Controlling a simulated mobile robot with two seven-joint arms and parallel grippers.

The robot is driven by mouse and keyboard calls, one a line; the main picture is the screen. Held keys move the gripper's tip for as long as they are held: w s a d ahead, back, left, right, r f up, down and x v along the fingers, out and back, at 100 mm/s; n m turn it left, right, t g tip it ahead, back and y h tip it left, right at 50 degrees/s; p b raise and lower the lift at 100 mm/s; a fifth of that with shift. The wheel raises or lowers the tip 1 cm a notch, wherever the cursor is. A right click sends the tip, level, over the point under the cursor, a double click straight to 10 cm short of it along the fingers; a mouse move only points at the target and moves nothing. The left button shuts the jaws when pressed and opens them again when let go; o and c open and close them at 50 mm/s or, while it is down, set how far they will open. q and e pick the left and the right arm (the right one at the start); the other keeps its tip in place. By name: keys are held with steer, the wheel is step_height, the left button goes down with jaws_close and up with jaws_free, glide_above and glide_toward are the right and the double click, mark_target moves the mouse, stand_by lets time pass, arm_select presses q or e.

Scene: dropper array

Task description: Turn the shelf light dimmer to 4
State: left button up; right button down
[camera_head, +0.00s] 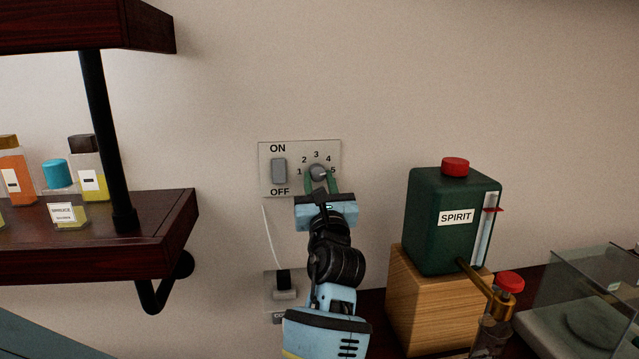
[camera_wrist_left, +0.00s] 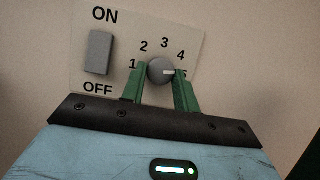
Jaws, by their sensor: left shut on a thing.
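The dimmer is a round grey knob (camera_head: 318,173) on a pale wall plate (camera_head: 300,150), ringed by the numbers 1 to 5. In the left wrist view the knob (camera_wrist_left: 160,70) has a white mark pointing right, below the 4 and close to the 5. The 5 is mostly hidden there by a finger. My left gripper (camera_head: 321,183) is shut on the knob, with one green finger on each side; its fingers also show in the left wrist view (camera_wrist_left: 159,88). My right gripper is not in view.
An ON/OFF rocker switch (camera_head: 279,171) sits left of the knob. A socket with a black plug (camera_head: 283,282) is below. A dark shelf (camera_head: 150,220) with bottles is at left. A green SPIRIT container (camera_head: 430,220) stands on a wooden block (camera_head: 420,310) at right.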

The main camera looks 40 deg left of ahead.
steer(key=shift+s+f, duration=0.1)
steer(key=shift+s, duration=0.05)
arm_select(q)
steer(key=shift+w+f+n+g+y+b, duration=0.1)
steer(key=shift+n+g+y+b, duration=0.4)
steer(key=shift+n, duration=0.7)
steer(key=shift+d+n+g+y, duration=0.1)
steer(key=shift+n+g+y, duration=0.2)
steer(key=shift+n+g, duration=0.55)
steer(key=shift+w+n+g+b, duration=0.1)
steer(key=shift+n+g+b, duration=0.2)
steer(key=shift+n, duration=0.95)
steer(key=shift+r+n+g+y, duration=0.15)
steer(key=shift+n+g, duration=0.15)
steer(key=shift+n, duration=0.45)
steer(key=shift+r+n+g+y, duration=0.15)
steer(key=shift+n+g, duration=0.1)
steer(key=shift+n, duration=0.5)
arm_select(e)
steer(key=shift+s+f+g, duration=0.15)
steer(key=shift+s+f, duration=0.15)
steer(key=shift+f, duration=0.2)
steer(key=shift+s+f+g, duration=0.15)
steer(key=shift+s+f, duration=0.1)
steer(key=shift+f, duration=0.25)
arm_select(q)
steer(key=shift+f, duration=0.1)
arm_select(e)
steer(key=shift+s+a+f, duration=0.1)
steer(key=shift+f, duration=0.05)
